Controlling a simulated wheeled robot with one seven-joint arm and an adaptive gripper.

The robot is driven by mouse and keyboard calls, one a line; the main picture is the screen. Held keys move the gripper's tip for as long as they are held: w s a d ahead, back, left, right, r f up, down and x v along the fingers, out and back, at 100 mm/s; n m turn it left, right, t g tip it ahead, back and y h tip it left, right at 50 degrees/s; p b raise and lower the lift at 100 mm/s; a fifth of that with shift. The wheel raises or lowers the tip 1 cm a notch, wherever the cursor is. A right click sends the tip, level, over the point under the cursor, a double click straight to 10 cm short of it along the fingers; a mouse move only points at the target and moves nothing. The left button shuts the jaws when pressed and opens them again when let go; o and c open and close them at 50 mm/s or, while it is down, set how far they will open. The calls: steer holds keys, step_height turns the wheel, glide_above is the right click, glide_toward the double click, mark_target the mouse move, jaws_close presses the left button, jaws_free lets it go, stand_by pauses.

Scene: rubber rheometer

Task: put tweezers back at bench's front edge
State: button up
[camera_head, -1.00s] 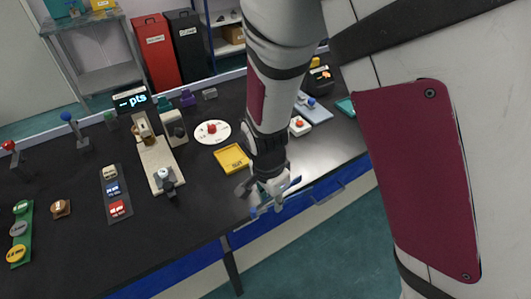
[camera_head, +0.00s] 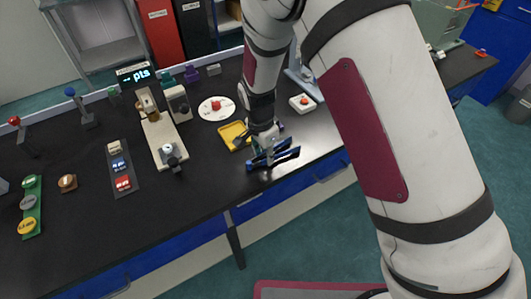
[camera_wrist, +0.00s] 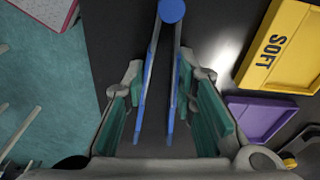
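The blue tweezers (camera_head: 287,153) are near the bench's front edge, with two spread legs. In the wrist view the tweezers (camera_wrist: 149,80) run lengthwise between my fingers, with the round joined end at the top. My gripper (camera_head: 262,153) is low over the bench (camera_head: 215,190), just in front of the yellow tray. In the wrist view my gripper (camera_wrist: 160,75) has its teal-padded fingers apart, one on each side of the tweezers. Narrow gaps show beside the legs. I cannot tell whether the tweezers rest fully on the bench top.
A yellow tray (camera_wrist: 280,50) marked SOFT and a purple tray (camera_wrist: 258,117) lie close on my gripper's right in the wrist view. A white disc (camera_head: 216,109) with a red knob stands behind. A white-and-red button block (camera_head: 302,103) is to the right.

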steer(key=o, duration=0.6)
steer(key=shift+f, duration=0.1)
steer(key=shift+c, duration=0.2)
